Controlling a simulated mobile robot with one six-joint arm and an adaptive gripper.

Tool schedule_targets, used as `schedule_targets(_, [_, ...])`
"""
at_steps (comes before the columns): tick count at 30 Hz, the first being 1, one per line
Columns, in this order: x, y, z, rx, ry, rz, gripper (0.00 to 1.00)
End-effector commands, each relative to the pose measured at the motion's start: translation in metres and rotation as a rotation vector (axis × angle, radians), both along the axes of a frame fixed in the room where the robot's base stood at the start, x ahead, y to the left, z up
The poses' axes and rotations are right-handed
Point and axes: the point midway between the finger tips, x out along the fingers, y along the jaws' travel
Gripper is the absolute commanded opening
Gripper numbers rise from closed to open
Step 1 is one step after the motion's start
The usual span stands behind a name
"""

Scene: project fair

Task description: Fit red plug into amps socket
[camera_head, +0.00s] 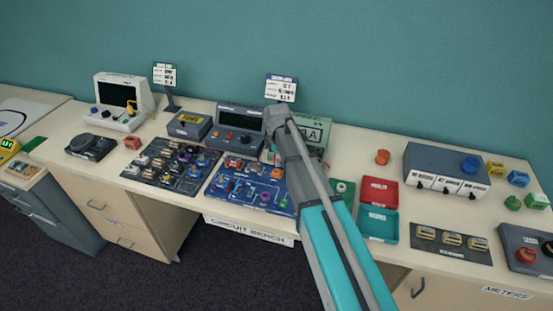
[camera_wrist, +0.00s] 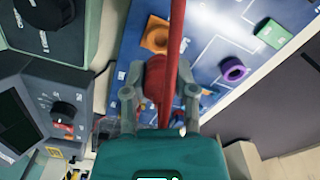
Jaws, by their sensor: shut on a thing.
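My gripper (camera_wrist: 160,95) is shut on the red plug (camera_wrist: 155,78), with one grey finger on each side of it. A red lead (camera_wrist: 177,35) runs up from there past the top of the wrist view. The held plug is above or beside the blue circuit board (camera_wrist: 205,35); I cannot tell the gap. In the head view a pale green meter with an "A" on its display (camera_head: 314,128) stands behind my arm, which partly covers it. I cannot make out the amps socket in either view.
A dark grey unit with a screen and knob (camera_head: 240,120) stands left of my arm; it also shows in the wrist view (camera_wrist: 62,110). A board of several small parts (camera_head: 170,165) lies farther left. Red tray (camera_head: 364,190) and teal tray (camera_head: 377,236) lie right of my arm.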

Motion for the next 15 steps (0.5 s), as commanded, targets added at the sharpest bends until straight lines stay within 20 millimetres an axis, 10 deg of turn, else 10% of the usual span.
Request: schedule_targets(15, [0.000,0.000,-0.024,0.000,0.000,0.000,0.00])
